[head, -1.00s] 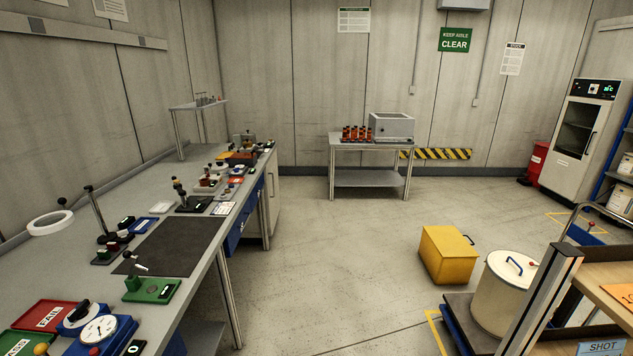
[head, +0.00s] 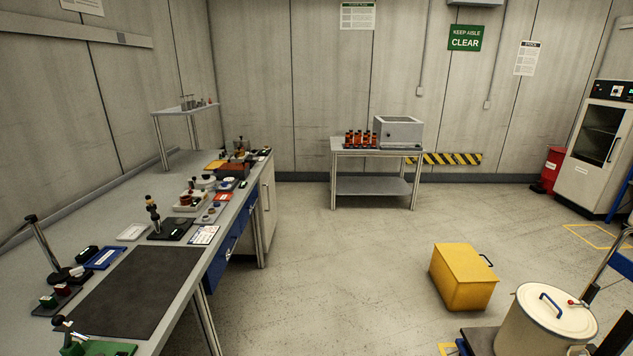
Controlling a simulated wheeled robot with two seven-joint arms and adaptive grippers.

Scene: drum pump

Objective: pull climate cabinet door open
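The climate cabinet (head: 590,150) stands at the far right against the back wall, partly cut off by the picture edge. It is a tall white cabinet with a dark display panel at the top. Its door (head: 602,134) has a dark window and a dark vertical handle (head: 613,149) on its right side. The door looks shut. Neither of my grippers shows in the head view.
A long workbench (head: 128,225) runs along the left. A small table (head: 345,186) with a grey box stands at the back. A yellow box (head: 463,278) and a cream drum (head: 540,325) stand at front right. A red bin (head: 551,168) is beside the cabinet. The middle floor is clear.

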